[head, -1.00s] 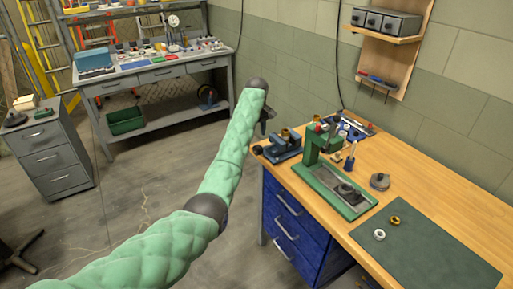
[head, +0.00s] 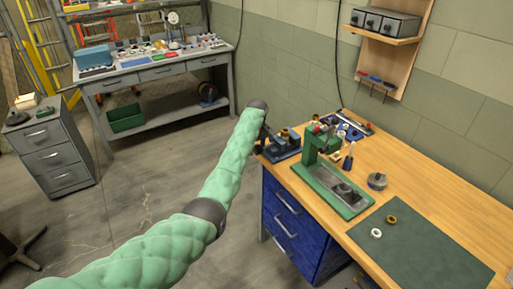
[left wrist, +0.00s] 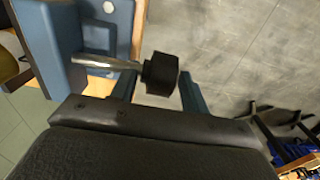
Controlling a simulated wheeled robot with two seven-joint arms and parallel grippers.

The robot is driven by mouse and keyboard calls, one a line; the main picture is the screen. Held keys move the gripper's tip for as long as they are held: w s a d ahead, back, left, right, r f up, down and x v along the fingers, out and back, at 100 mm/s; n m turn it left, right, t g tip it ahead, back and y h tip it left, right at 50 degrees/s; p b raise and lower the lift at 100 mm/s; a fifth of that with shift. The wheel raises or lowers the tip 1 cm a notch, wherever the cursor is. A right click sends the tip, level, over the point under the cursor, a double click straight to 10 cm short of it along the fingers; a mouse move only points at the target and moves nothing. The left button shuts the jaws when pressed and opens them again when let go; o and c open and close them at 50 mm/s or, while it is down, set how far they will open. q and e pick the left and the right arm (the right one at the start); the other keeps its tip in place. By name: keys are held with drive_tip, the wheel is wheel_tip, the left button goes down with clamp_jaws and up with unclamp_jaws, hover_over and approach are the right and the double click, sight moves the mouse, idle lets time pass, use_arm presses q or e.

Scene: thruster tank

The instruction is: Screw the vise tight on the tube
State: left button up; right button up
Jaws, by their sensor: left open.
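My left gripper (left wrist: 158,84) is open, with one dark blue finger on each side of the knob. I cannot tell whether either finger touches it. In the head view my left gripper (head: 264,133) is small and partly hidden by my arm. My right gripper is not in view.
A green press (head: 330,178) stands right of the vise. A dark green mat (head: 420,250) with two small rings lies nearer on the bench (head: 465,205). Blue drawers (head: 290,225) are below. Floor left of the bench is open.

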use_arm(q)
drive_tip(key=shift+c, duration=0.3)
drive_tip(key=c, duration=0.7)
drive_tip(key=shift+f, duration=0.1)
drive_tip(key=shift+c, duration=0.3)
